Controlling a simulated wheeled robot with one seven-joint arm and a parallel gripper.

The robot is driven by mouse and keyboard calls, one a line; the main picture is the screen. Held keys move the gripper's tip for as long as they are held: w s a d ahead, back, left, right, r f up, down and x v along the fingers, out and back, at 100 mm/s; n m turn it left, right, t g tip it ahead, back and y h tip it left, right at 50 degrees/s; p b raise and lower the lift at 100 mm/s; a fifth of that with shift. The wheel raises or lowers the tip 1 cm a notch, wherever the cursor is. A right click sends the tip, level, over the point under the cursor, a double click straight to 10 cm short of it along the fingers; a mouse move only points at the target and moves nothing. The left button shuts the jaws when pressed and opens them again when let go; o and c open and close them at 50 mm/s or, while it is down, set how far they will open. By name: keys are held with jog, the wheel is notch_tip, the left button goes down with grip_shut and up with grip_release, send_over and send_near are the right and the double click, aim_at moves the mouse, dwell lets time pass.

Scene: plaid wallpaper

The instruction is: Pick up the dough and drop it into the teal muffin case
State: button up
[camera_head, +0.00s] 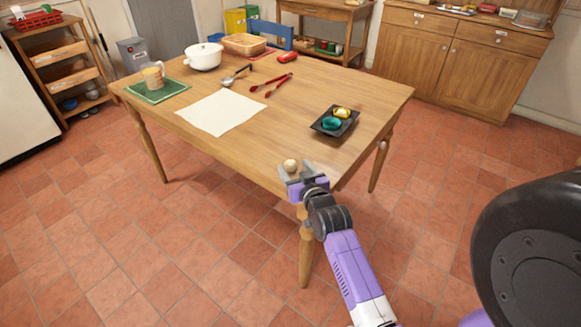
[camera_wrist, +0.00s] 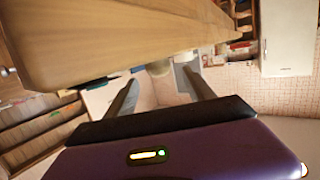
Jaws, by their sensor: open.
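The dough (camera_head: 290,165) is a small pale ball at the near edge of the wooden table in the head view. My gripper (camera_head: 295,171) is open at that edge, and its fingers appear to either side of the dough from this angle. The wrist view shows my gripper's two fingers (camera_wrist: 162,92) apart, with no dough clearly visible between them. The teal muffin case (camera_head: 331,124) sits on a black tray (camera_head: 322,131), to the right of and farther back than the dough.
A yellow case (camera_head: 342,112) shares the tray. The table (camera_head: 262,145) also bears a white paper sheet (camera_head: 221,112), red tongs (camera_head: 271,86), a ladle (camera_head: 237,75), a white pot (camera_head: 203,56) and a mug (camera_head: 153,75) on a green mat (camera_head: 158,92). The table's front right is mostly clear.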

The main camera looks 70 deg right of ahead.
aim_at(292, 165)
jog(key=shift+x, duration=1.35)
grip_shut()
jog(key=shift+r, duration=0.1)
notch_tip(292, 165, up, 20)
jog(key=p, duration=0.2)
jog(key=shift+p, duration=0.3)
